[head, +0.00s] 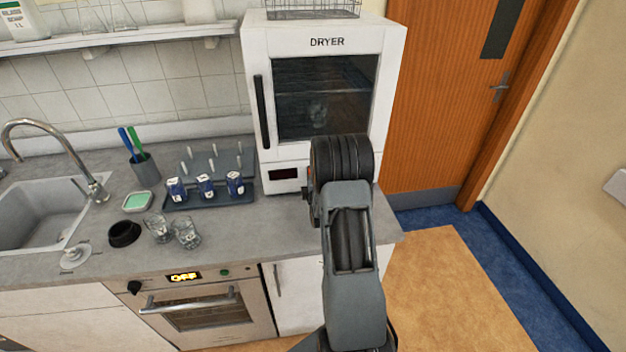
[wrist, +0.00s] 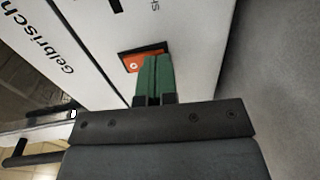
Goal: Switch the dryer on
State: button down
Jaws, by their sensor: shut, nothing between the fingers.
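The white dryer (head: 326,42) stands on the counter's right end, its dark glass door with a black handle closed. A small display (head: 284,173) on its lower front looks dark with faint red marks. The orange switch (wrist: 132,63) shows in the wrist view, set in a dark frame on a white panel. My gripper (wrist: 152,70) has green fingers that are shut and empty. Their tips overlap the switch's right part in the wrist view; I cannot tell if they touch it. In the head view my arm hides the fingers and most of the dryer's lower right front.
A dark peg tray (head: 211,201) with several blue-and-white containers stands left of the dryer. Two glass beakers (head: 187,233) and a black ring (head: 124,234) are nearer the front. An oven (head: 205,307) is below, and a wooden door (head: 440,90) is at right.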

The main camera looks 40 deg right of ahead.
jog(key=shift+f, duration=0.1)
dwell(0.3)
jog(key=shift+w+f+b, duration=0.15)
jog(key=shift+f+b, duration=0.15)
jog(key=shift+b, duration=0.65)
jog(key=shift+w+d+b, duration=0.1)
jog(key=shift+b, duration=0.4)
jog(key=shift+r+p, duration=0.35)
jog(key=shift+s+f, duration=0.15)
jog(key=shift+s, duration=0.05)
jog(key=f+b+v, duration=0.1)
jog(key=v, duration=0.3)
jog(key=f+b+v, duration=0.1)
jog(key=b+v, duration=0.1)
jog(key=v, duration=0.3)
jog(key=f+b+v, duration=0.1)
jog(key=b+v, duration=0.1)
jog(key=v, duration=0.2)
jog(key=shift+s+a, duration=0.25)
jog(key=shift+s, duration=0.05)
